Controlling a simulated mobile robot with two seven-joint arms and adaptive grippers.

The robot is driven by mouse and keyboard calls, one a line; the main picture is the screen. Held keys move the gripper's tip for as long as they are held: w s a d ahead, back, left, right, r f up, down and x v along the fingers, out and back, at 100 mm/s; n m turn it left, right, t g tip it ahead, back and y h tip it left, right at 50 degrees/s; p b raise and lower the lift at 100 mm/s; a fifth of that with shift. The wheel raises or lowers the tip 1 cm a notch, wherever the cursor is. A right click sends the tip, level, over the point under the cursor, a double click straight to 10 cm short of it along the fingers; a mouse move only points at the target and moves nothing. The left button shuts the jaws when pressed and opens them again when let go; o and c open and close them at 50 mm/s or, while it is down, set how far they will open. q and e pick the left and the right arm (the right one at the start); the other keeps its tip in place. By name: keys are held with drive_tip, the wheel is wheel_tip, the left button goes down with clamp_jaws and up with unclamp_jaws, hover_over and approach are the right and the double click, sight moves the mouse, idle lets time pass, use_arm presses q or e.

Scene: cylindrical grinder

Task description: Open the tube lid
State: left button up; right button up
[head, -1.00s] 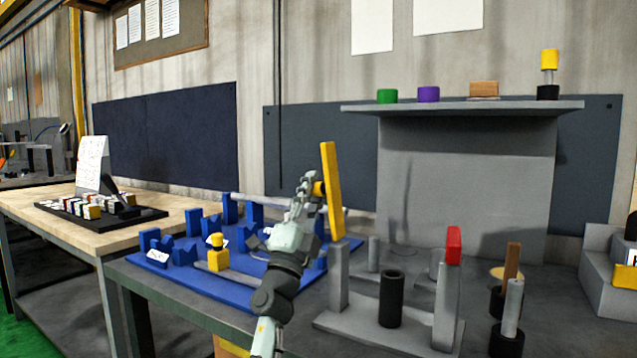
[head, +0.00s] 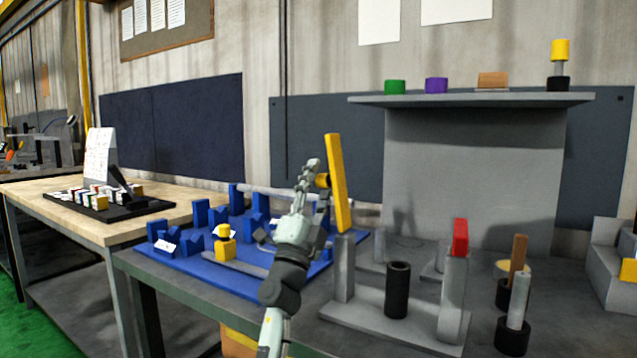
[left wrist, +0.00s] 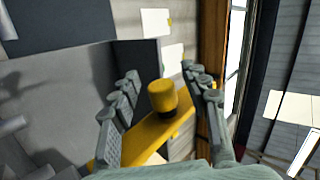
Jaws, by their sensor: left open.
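A yellow bar-shaped lid (head: 338,188) stands nearly upright, tilted slightly to the left, on top of a left grey post (head: 344,270). A yellow knob (head: 322,181) sticks out of its left face. Below and to the right, a black tube (head: 397,290) stands upright between that post and a right grey post tipped with a red block (head: 460,237). My left gripper (head: 316,175) is open at the knob. In the left wrist view the knob (left wrist: 162,98) sits between the spread fingers, with gaps visible on both sides, and the lid (left wrist: 140,143) lies behind it. My right gripper is not in view.
A blue fixture board (head: 205,275) with blocks and a small yellow-topped piece (head: 224,247) lies left of my arm. Black-based rods (head: 519,300) stand at the right. A grey shelf (head: 470,99) with coloured cylinders is behind.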

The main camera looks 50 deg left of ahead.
use_arm(q)
drive_tip(key=v, duration=0.7)
drive_tip(key=shift+f, duration=0.2)
drive_tip(key=shift+s, duration=0.15)
